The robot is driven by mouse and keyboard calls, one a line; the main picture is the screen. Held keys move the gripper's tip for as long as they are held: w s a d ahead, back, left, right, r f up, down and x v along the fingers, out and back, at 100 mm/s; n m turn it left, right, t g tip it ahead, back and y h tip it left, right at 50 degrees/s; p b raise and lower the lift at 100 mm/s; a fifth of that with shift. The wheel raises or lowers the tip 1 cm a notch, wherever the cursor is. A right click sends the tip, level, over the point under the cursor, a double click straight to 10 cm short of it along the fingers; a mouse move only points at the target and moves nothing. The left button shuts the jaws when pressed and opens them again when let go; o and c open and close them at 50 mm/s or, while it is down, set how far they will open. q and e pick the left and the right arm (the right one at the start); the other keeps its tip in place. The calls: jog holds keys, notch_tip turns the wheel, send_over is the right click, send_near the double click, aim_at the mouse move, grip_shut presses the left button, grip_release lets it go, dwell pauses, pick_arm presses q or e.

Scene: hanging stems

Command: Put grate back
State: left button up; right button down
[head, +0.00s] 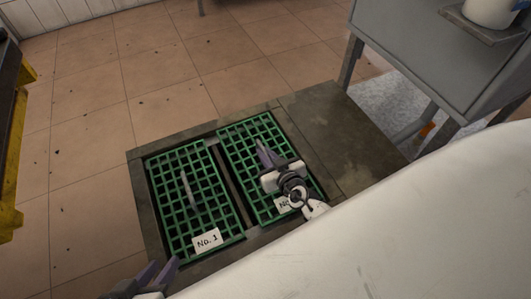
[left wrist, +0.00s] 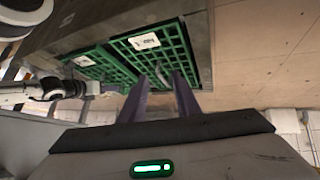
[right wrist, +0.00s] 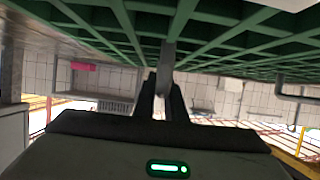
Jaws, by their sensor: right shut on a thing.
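The green No. 2 grate (head: 243,133) lies over the right bay of the dark floor frame (head: 330,115); I cannot tell whether it is fully seated. My right gripper (head: 265,153) is above it, shut on its grey handle (right wrist: 167,53), and partly covers its label. The green No. 1 grate (head: 172,215) lies in the left bay with its grey handle (head: 187,188) and white label (head: 207,240) showing. It also shows in the left wrist view (left wrist: 165,42). My left gripper (head: 161,270) is open and empty at the near left, apart from the grates.
A dark gap (head: 229,178) runs between the two grates. A grey metal table (head: 430,70) stands at the right, with a white pot (head: 492,12) on it. A yellow and black structure (head: 12,150) is at the left edge. The tiled floor (head: 90,110) beyond is mostly clear.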

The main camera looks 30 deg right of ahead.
jog(key=shift+w+r, duration=0.2)
jog(key=shift+r, duration=0.05)
pick_arm(q)
jog(key=shift+d+f+b, duration=0.15)
jog(key=shift+d+b, duration=0.05)
jog(key=shift+b, duration=0.3)
pick_arm(e)
jog(key=shift+f, duration=0.35)
jog(key=shift+f, duration=0.25)
jog(key=c, duration=2.2)
grip_release()
jog(key=shift+s+f, duration=0.2)
pick_arm(q)
jog(key=shift+w+d, duration=0.15)
pick_arm(e)
jog(key=o, duration=0.4)
pick_arm(q)
jog(key=shift+r, duration=0.2)
jog(key=shift+r, duration=0.1)
pick_arm(e)
jog(key=shift+r, duration=0.15)
